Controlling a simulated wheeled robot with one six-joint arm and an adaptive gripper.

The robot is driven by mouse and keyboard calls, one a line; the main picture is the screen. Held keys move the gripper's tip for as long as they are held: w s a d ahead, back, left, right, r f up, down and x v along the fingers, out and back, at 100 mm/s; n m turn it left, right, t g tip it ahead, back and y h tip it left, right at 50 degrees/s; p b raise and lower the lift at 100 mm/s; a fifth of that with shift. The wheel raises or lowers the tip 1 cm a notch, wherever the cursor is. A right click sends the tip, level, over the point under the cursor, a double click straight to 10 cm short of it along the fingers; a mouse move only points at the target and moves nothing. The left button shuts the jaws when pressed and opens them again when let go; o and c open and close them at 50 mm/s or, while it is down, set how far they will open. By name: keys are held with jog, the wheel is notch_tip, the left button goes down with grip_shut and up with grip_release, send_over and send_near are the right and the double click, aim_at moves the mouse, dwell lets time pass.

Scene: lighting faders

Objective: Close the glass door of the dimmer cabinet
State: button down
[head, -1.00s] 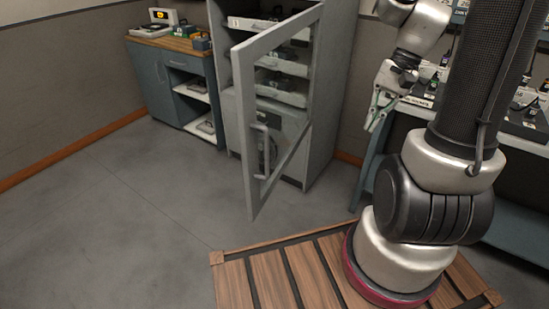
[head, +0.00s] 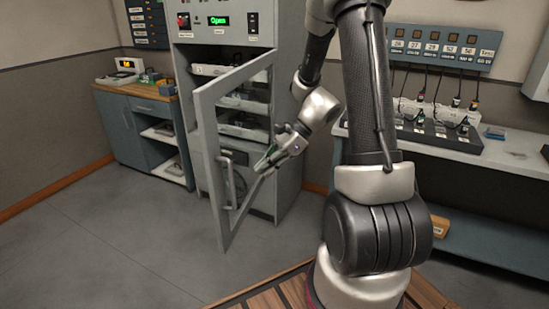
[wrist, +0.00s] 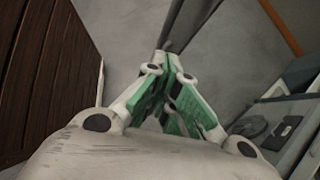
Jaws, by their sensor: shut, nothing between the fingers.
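The dimmer cabinet's glass door (head: 208,140) has a light grey frame and stands open, swung out toward me. Its bar handle (head: 231,180) is near the free left edge. The dimmer cabinet (head: 290,110) is grey, with shelves of equipment partly seen through the glass. My gripper (head: 262,167) is beside the door, right of the handle, at the lower part of the door's right side. In the wrist view my gripper (wrist: 168,70) has its green-padded fingers together, with nothing held. A dark grey bar, perhaps the door frame (wrist: 186,25), lies just beyond the fingertips; contact is unclear.
A blue side cabinet (head: 140,130) with a wooden top stands left of the dimmer cabinet. A workbench (head: 480,165) with dimmer gear and cables is on the right. A slatted wooden platform (head: 285,290) lies under my base. The grey floor (head: 110,240) at left is clear.

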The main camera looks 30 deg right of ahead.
jog(key=w+a+f, duration=0.1)
jog(key=a+f, duration=0.1)
jog(key=a, duration=0.3)
jog(key=shift+a, duration=0.4)
jog(key=shift+a, duration=0.1)
